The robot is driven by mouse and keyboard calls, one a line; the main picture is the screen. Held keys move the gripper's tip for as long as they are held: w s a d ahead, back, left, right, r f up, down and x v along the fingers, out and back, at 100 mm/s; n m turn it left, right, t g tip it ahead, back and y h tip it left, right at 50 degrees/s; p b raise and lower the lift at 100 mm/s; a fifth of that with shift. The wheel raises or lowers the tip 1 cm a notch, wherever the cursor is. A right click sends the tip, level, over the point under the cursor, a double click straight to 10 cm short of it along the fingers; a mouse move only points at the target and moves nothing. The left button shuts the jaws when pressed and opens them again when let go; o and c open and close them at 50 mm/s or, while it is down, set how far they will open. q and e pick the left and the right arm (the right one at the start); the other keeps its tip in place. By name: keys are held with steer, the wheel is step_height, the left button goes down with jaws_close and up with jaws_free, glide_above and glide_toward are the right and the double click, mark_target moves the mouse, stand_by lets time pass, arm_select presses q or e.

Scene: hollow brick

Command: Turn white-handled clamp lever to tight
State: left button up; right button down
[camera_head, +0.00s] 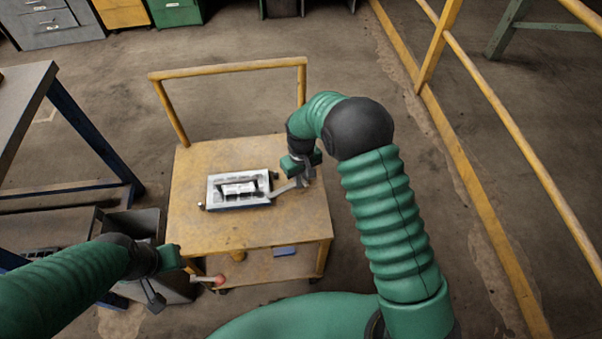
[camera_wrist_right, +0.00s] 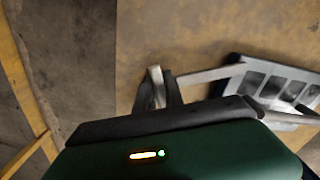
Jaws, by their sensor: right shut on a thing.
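A grey metal clamp frame (camera_head: 222,203) lies on the yellow cart top, with a pale block-like part (camera_head: 240,189) inside it. Its lever arm (camera_head: 284,189) sticks out from the right side, and it also shows in the right wrist view (camera_wrist_right: 208,75). My right gripper (camera_head: 303,181) is shut on the lever's outer end. In the right wrist view a pale handle end (camera_wrist_right: 154,78) shows at the fingers; the rest of the handle is hidden by the gripper. My left gripper (camera_head: 153,297) hangs left of the cart, away from the clamp; its jaw opening is unclear.
The cart (camera_head: 210,232) has a raised yellow rail (camera_head: 230,67) at its back. A blue item (camera_head: 285,251) lies on its lower shelf. A dark bin (camera_head: 135,224) and workbench stand at left. A yellow railing (camera_head: 520,120) runs at right. The cart top around the clamp is clear.

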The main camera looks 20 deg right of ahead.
steer(key=m+p, duration=0.2)
steer(key=m, duration=0.1)
steer(key=shift+r+m, duration=0.2)
steer(key=shift+m, duration=0.1)
steer(key=shift+f+m+p, duration=0.1)
steer(key=shift+m+p, duration=1)
steer(key=shift+m, duration=0.5)
steer(key=shift+f, duration=0.1)
steer(key=c, duration=1.4)
jaws_free()
step_height(320, 180, up, 17)
steer(key=shift+f+p, duration=0.1)
steer(key=shift+p, duration=1.15)
